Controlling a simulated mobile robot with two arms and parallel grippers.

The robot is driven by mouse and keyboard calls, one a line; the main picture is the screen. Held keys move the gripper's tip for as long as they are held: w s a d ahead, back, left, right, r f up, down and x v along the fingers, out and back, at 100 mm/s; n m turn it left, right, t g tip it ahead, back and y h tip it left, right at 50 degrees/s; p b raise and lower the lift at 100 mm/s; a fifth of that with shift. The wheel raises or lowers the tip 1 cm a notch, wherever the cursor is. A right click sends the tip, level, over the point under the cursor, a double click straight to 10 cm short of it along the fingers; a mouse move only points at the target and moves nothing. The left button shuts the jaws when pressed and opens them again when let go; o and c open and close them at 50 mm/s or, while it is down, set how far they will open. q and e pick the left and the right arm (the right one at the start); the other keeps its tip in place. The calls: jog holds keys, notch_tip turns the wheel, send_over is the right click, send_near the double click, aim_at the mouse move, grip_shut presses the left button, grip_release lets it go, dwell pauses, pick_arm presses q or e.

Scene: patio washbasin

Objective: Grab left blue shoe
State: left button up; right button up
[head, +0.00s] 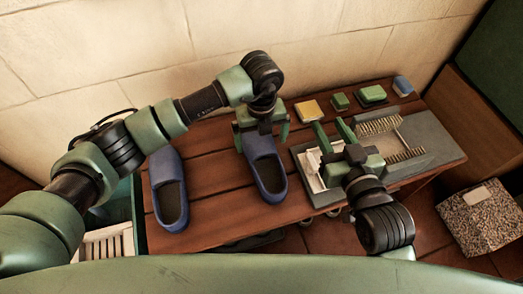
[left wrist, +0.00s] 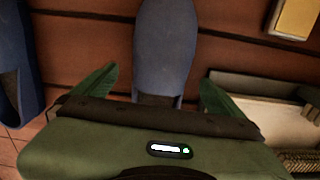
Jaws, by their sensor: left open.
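Two dark blue slip-on shoes rest on the wooden bench (head: 215,205). The left blue shoe (head: 168,188) lies toward the bench's left end; part of it shows at the left edge of the left wrist view (left wrist: 12,70). The other blue shoe (head: 268,175) lies to its right. My left gripper (head: 262,132) is open above this right-hand shoe, which shows between its green fingers in the left wrist view (left wrist: 165,45). Contact cannot be told. My right gripper (head: 333,132) is open and empty over a tray to the right.
A yellow block (head: 307,110), green blocks (head: 372,94) and a blue block (head: 403,86) line the back. A speckled box (head: 484,218) is on the floor. Bare planks separate the shoes.

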aim_at(262, 146)
pick_arm(q)
notch_tip(262, 146, down, 5)
jog(key=shift+f+b, duration=0.1)
jog(key=shift+b, duration=0.9)
pick_arm(e)
notch_tip(262, 146, up, 9)
jog(key=a+t+y, duration=0.1)
jog(key=t, duration=0.4)
jog(key=shift+y, duration=0.3)
pick_arm(q)
jog(key=shift+c, duration=0.3)
pick_arm(e)
jog(key=shift+a+r, duration=0.1)
pick_arm(q)
jog(key=c, duration=1.5)
pick_arm(e)
jog(key=shift+w, duration=0.1)
